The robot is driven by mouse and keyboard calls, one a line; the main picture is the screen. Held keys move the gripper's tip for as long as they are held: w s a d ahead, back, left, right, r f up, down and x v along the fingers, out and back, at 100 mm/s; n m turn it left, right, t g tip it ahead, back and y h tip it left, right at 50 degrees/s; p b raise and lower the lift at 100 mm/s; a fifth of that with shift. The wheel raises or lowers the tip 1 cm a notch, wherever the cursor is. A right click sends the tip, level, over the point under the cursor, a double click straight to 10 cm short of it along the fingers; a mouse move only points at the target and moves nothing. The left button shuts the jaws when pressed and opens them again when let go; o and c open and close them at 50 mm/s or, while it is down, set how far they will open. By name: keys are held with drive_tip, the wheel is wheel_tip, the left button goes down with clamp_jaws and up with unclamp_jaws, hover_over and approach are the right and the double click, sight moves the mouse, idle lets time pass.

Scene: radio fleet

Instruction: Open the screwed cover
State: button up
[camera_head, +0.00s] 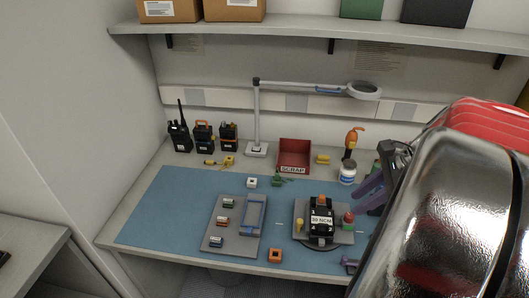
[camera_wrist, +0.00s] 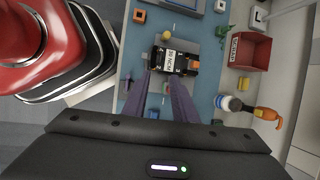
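A black radio (camera_head: 320,220) with a white label and orange parts lies on a grey plate (camera_head: 300,208) on the blue mat. It also shows in the wrist view (camera_wrist: 174,60), just beyond my fingertips. I cannot make out its cover screws. My gripper (camera_head: 362,200) has purple fingers and hangs to the right of the radio, apart from it. In the wrist view the fingers (camera_wrist: 160,76) are apart, with a small red item (camera_wrist: 166,88) seen between them; I see no grip on it. A red-and-green item (camera_head: 349,220) stands beside the radio.
A grey tray (camera_head: 235,238) with small modules and a blue-grey frame lies left. Behind are a red scrap bin (camera_head: 293,155), a magnifier lamp (camera_head: 257,120), several radios (camera_head: 203,137), a white jar (camera_head: 347,173) and an orange-and-black tool (camera_head: 352,140). The mat's left part is clear.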

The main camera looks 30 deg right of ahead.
hover_over(327, 232)
wheel_tip(327, 232, down, 12)
drive_tip(key=shift+f, duration=0.25)
idle(0.4)
drive_tip(key=shift+c, duration=0.3)
clamp_jaws()
idle(1.1)
